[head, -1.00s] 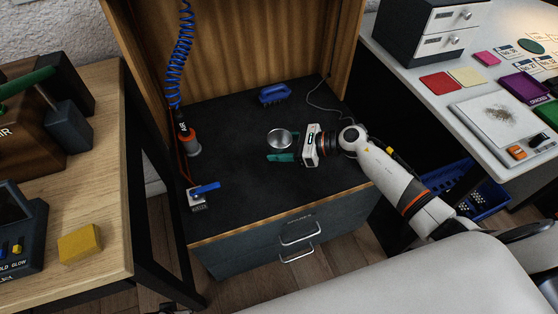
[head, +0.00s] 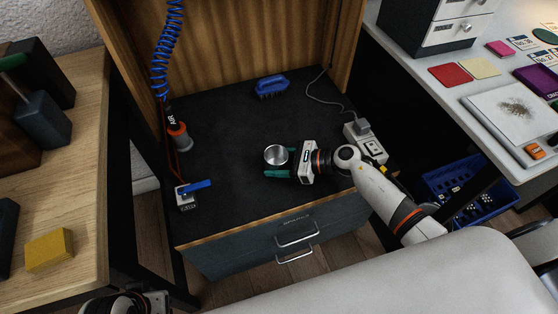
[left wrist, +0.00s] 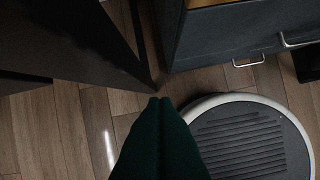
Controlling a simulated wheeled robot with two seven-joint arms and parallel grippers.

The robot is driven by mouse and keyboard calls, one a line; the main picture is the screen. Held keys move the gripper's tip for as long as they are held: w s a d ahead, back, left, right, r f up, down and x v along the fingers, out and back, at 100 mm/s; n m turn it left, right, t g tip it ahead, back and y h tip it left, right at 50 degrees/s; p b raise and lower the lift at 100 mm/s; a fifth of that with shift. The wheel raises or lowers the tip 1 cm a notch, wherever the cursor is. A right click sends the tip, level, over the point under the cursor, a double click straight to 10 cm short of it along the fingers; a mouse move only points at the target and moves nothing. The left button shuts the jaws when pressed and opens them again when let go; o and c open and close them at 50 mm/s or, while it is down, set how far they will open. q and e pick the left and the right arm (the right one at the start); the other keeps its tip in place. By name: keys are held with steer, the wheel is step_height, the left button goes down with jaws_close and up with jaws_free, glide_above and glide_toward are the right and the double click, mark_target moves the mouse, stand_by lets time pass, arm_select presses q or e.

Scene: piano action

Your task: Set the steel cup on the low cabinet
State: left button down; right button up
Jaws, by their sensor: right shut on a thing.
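The steel cup (head: 276,156) is upright over the dark top of the low cabinet (head: 225,205), near its middle. My right gripper (head: 277,161) reaches in from the right and is shut on the cup, with green fingers on its near and far sides. Whether the cup's base touches the top is hard to tell. My left gripper shows in the left wrist view (left wrist: 160,100), its green fingers together and empty above the floor. In the head view only a dark part of my left arm shows at the bottom left.
A blue brush (head: 271,87) lies at the back of the cabinet top. A power strip (head: 372,150) lies at its right. An air hose fitting (head: 178,135) and a blue-handled tool (head: 195,187) are at the left. The top is clear left of the cup.

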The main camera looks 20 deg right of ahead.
steer(key=shift+f, duration=0.1)
arm_select(q)
steer(key=shift+s+r, duration=0.1)
steer(key=shift+r, duration=0.1)
arm_select(e)
steer(key=o, duration=1)
arm_select(q)
steer(key=shift+r, duration=0.1)
arm_select(e)
steer(key=shift+o, duration=0.2)
steer(key=shift+r, duration=0.3)
steer(key=v, duration=1.1)
steer(key=shift+s+d+f+p, duration=0.1)
steer(key=shift+s+d+p, duration=0.15)
steer(key=shift+p, duration=0.1)
steer(key=shift+d, duration=0.15)
arm_select(q)
steer(key=x, duration=0.3)
steer(key=shift+f, duration=0.2)
steer(key=shift+s+r, duration=0.1)
steer(key=shift+r, duration=0.05)
